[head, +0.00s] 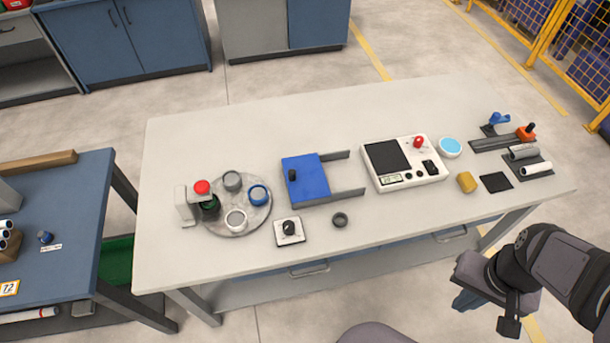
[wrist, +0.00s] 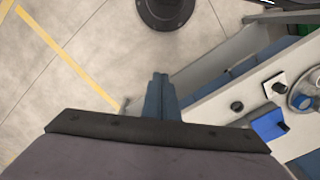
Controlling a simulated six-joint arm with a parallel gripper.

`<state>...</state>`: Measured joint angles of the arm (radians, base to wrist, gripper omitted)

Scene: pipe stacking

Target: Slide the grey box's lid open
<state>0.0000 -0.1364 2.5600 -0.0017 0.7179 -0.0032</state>
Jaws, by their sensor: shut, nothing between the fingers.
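The lid also shows in the wrist view (wrist: 270,123), at the lower right. My gripper (head: 464,303) is off the table's front right side, well away from the box. In the wrist view its blue-grey fingers (wrist: 160,80) are together with nothing between them, over bare floor. How far the lid covers the box's inside is hard to tell.
Left of the box is a round tray (head: 262,222) with several cups. In front are a dial block (head: 289,231) and a dark ring (head: 340,219). To the right stands a white panel with a red knob (head: 418,141). Bare tabletop lies behind the box.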

